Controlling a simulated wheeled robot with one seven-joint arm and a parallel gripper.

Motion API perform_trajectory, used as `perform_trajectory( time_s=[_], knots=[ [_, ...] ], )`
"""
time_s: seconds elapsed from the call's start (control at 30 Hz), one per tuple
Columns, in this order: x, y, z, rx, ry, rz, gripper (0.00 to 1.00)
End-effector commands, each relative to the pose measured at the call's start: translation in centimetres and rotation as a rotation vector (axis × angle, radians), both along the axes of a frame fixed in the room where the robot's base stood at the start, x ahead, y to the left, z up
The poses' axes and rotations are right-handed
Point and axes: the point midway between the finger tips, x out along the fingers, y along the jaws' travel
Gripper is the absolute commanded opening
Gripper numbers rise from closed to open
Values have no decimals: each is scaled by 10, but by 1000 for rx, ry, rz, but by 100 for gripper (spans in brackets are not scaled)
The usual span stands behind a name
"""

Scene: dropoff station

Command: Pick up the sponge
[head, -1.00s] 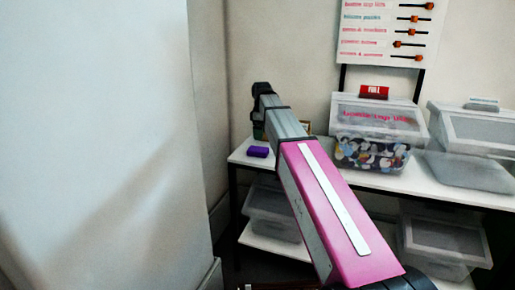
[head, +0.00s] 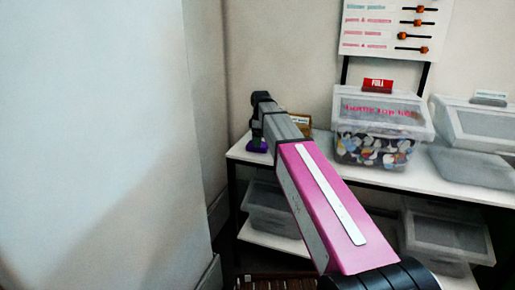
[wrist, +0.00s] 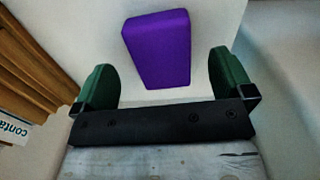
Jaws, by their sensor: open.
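The purple sponge (wrist: 158,48) lies on the white table top, seen in the upper middle of the wrist view. My gripper (wrist: 160,80) is open, with its two green fingers apart to the left and right. The sponge is just ahead of the fingers, roughly centred between them, with its near end close to the line of the fingertips. I cannot tell the height of the fingers over the table. In the head view the sponge (head: 257,146) is partly hidden behind the end of my arm, on the left end of the shelf table.
A wooden box (wrist: 30,70) with a label stands left of my gripper. On the table (head: 330,152) are a clear bin of bottle caps (head: 375,150) with a red sign and another clear bin (head: 480,140). Clear bins sit on the lower shelf. A pale wall (head: 95,140) fills the left.

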Motion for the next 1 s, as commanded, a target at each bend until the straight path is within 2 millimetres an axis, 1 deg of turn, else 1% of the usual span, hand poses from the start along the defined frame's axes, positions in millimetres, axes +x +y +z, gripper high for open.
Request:
perform_trajectory(
  time_s=[0.03,0.1,0.2,0.3,0.47,0.5,0.57,0.6,0.63,0.67,1.0],
  knots=[
    [-1,0,-8,0,2,0,99],
    [-1,1,-18,0,2,0,99],
    [0,0,-30,-1,1,0,99],
    [0,1,-35,-1,1,0,99],
    [0,1,-35,0,0,0,99],
    [0,1,-35,0,0,0,96],
    [0,1,-35,0,0,0,76],
    [0,1,-35,0,0,0,63],
    [0,1,-35,0,0,0,53],
    [0,1,-35,0,0,0,46],
    [0,1,-34,0,0,0,46]
  ],
)
